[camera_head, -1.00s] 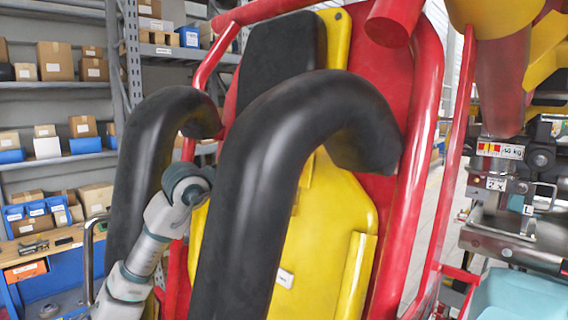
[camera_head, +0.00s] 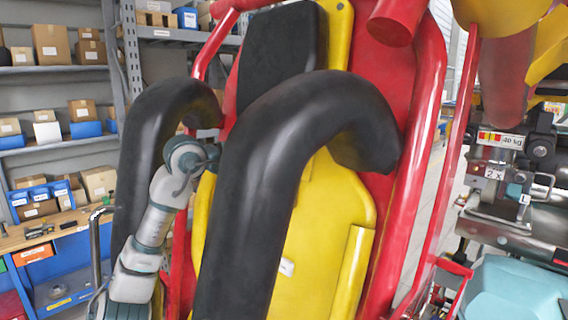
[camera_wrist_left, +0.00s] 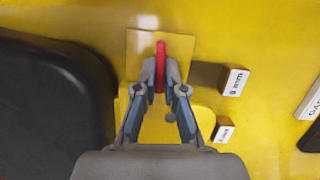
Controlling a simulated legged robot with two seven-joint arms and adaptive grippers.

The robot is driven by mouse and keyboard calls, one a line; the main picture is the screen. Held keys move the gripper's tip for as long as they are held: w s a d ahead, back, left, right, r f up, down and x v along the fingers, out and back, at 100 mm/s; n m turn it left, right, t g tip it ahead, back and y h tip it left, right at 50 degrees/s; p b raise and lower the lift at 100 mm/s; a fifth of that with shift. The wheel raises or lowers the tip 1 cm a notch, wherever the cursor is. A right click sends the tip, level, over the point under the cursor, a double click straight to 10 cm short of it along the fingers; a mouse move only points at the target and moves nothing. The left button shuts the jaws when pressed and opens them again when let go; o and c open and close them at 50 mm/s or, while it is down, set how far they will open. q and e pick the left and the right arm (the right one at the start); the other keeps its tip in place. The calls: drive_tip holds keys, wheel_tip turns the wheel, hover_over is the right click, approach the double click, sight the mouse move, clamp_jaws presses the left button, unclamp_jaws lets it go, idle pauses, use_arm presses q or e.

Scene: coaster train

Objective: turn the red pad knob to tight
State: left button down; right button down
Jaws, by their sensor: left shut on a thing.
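The red pad knob (camera_wrist_left: 161,66) shows edge-on as an upright red bar in the left wrist view, in front of a yellow plate (camera_wrist_left: 140,42). My left gripper (camera_wrist_left: 160,90) has its two fingers closed on either side of the knob, near the bar's lower part. In the head view my left arm reaches up behind the thick black padded restraint (camera_head: 262,170); its gripper and the knob are hidden there. My right gripper is in neither view.
A black pad (camera_wrist_left: 50,100) lies close on the left. Red tubes (camera_head: 430,150) frame the yellow seat. Shelves with boxes (camera_head: 55,60) stand behind.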

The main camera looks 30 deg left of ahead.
use_arm(q)
drive_tip(key=shift+m, duration=0.5)
drive_tip(key=c, duration=1.3)
unclamp_jaws()
drive_tip(key=shift+f, duration=0.1)
drive_tip(key=shift+o, duration=0.2)
drive_tip(key=shift+d, duration=0.15)
